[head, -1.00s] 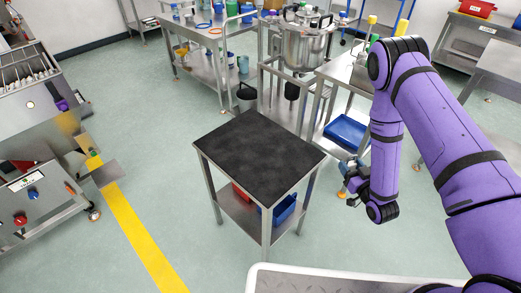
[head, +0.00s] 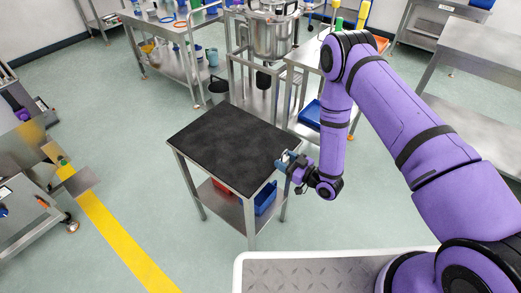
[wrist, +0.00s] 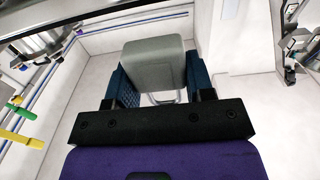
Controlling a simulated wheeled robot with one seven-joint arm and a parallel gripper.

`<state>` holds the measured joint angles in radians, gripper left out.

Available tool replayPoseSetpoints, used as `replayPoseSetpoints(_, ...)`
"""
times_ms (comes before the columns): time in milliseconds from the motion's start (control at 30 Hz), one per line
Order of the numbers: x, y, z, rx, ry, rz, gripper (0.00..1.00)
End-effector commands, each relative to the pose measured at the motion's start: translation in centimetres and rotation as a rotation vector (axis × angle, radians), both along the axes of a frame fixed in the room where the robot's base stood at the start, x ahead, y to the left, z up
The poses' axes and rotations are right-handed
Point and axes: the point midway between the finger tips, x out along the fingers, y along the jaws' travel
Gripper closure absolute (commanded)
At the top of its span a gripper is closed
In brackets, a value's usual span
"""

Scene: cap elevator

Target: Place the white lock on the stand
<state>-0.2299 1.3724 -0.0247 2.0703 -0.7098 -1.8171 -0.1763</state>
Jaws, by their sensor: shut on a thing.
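The white lock (wrist: 154,62) is a pale grey-white block with a metal shackle, held between the blue finger pads of my gripper (wrist: 160,82) in the wrist view. In the head view my gripper (head: 284,161) is at the right edge of the stand (head: 220,145). The lock is too small there to make out clearly. The stand is a small metal table with a bare, dark top. From this angle I cannot tell how high the gripper is above the top or whether it touches it.
The stand's lower shelf holds a red bin (head: 223,187) and a blue bin (head: 265,198). A metal pot (head: 272,38) is on a frame behind the stand. Another bench with a blue tray (head: 310,114) is behind right. Floor left of the stand is clear.

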Motion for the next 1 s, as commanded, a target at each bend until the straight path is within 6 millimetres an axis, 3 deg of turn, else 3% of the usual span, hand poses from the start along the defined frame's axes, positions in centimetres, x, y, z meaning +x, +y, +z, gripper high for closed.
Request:
replayPoseSetpoints(133, 1.9, 2.6, 0.1, 0.0, -0.003, 0.002, 0.77)
replayPoseSetpoints(467, 3.7, 4.9, 0.0, 0.0, -0.001, 0.001, 0.77)
replayPoseSetpoints(700, 6.1, 7.9, 0.0, 0.0, -0.001, 0.0, 0.77)
replayPoseSetpoints(800, 5.9, 7.6, -1.3, 0.0, 0.003, -0.001, 0.77)
replayPoseSetpoints(1000, 6.0, 7.6, -1.5, 0.001, 0.001, -0.001, 0.77)
